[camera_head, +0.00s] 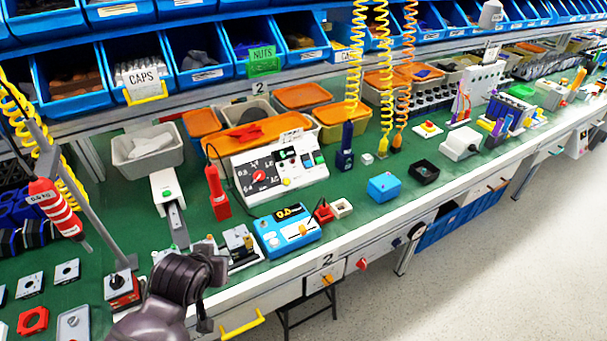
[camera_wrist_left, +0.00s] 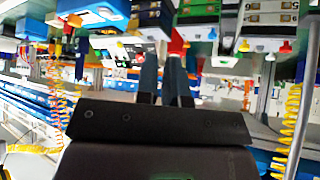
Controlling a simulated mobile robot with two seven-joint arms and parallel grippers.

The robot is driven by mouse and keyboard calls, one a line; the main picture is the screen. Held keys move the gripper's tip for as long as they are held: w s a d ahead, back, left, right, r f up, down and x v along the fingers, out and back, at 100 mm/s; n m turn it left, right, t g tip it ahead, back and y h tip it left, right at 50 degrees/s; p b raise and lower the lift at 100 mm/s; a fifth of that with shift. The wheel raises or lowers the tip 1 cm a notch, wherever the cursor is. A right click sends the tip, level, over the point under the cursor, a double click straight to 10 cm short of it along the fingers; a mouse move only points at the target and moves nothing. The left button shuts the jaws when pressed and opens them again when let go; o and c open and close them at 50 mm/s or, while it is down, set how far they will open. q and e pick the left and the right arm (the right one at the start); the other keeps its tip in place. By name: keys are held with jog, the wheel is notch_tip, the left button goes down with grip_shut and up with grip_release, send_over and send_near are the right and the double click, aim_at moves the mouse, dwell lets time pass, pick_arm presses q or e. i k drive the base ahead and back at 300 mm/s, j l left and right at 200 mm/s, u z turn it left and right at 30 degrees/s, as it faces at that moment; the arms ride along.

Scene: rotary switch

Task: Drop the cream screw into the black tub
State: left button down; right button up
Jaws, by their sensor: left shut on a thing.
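The black tub (camera_head: 424,170) is a small open box on the green bench, right of the blue box. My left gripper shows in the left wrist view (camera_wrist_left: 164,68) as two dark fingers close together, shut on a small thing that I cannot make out. In the head view my dark left wrist (camera_head: 180,285) is at the front edge of the bench, far left of the tub; its fingertips are not clear there. I cannot pick out the cream screw in either view. My right gripper is not in view.
A blue box (camera_head: 384,187) and a small white box (camera_head: 342,208) stand left of the tub. A blue meter (camera_head: 287,231) and a white control panel (camera_head: 280,162) are nearer my wrist. Yellow coiled cords (camera_head: 386,80) hang over the bench behind the tub.

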aim_at(427, 173)
jog(key=i+l, duration=0.2)
jog(key=l, duration=0.25)
jog(key=i+l+u, duration=0.15)
jog(key=l, duration=0.25)
jog(key=i+l, duration=0.25)
jog(key=l, duration=0.25)
jog(key=i+l+u, duration=0.1)
jog(key=l, duration=0.35)
jog(key=i+l, duration=0.25)
jog(key=l, duration=0.2)
jog(key=i+l+u, duration=0.15)
jog(key=l, duration=0.35)
jog(key=i+l, duration=0.15)
jog(key=l, duration=0.3)
jog(key=i+l+u, duration=0.1)
jog(key=l, duration=0.4)
